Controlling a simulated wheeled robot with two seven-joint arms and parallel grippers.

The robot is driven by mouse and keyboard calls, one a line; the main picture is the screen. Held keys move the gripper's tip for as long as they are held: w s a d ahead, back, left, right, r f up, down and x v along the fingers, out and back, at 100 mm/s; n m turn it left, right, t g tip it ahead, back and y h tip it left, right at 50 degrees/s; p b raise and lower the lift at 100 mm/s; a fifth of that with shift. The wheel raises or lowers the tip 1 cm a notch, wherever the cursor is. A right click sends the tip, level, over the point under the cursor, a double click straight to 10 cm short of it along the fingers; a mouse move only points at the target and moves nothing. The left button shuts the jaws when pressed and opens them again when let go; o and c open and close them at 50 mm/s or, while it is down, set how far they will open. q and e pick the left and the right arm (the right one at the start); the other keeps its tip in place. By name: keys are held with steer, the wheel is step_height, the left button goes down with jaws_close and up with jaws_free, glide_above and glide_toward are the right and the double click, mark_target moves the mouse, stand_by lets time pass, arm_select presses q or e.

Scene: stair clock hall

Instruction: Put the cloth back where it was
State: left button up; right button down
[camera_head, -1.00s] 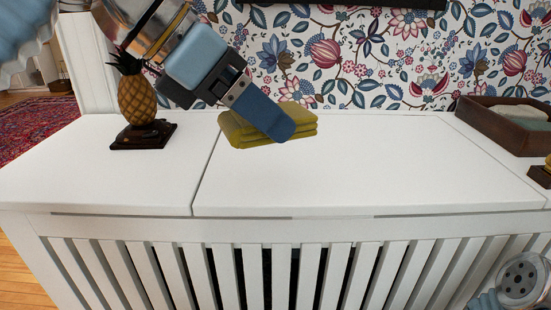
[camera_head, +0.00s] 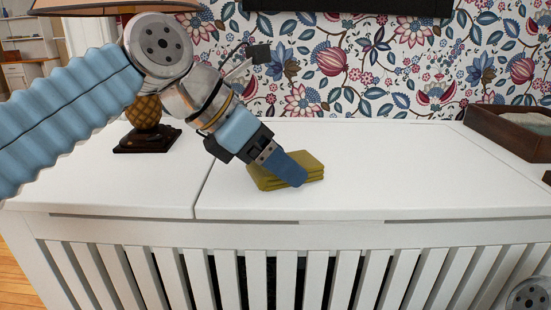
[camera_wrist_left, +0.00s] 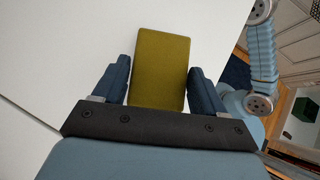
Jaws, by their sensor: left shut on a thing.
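The cloth (camera_head: 312,163) is a folded, olive-yellow stack of layers. It is at the middle of the white cabinet top (camera_head: 400,175), low over it or on it; I cannot tell if it touches. My left gripper (camera_head: 286,168) reaches down from the left and is shut on the cloth, one blue finger covering part of its near side. In the left wrist view the cloth (camera_wrist_left: 160,65) stands between the two blue fingers. My right gripper is out of view; only a bit of that arm shows at the bottom right.
A lamp with a pineapple base (camera_head: 147,138) stands on the cabinet's left part, behind my left arm. A dark wooden tray (camera_head: 500,132) sits at the right end. Flowered wallpaper (camera_head: 400,75) rises behind. The cabinet top between cloth and tray is clear.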

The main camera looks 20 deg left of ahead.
arm_select(q)
steer(key=shift+f, duration=0.1)
steer(key=o, duration=1)
steer(key=shift+o, duration=0.2)
steer(key=shift+r, duration=0.25)
steer(key=p+v, duration=0.2)
steer(key=v, duration=1)
steer(key=shift+f, duration=0.15)
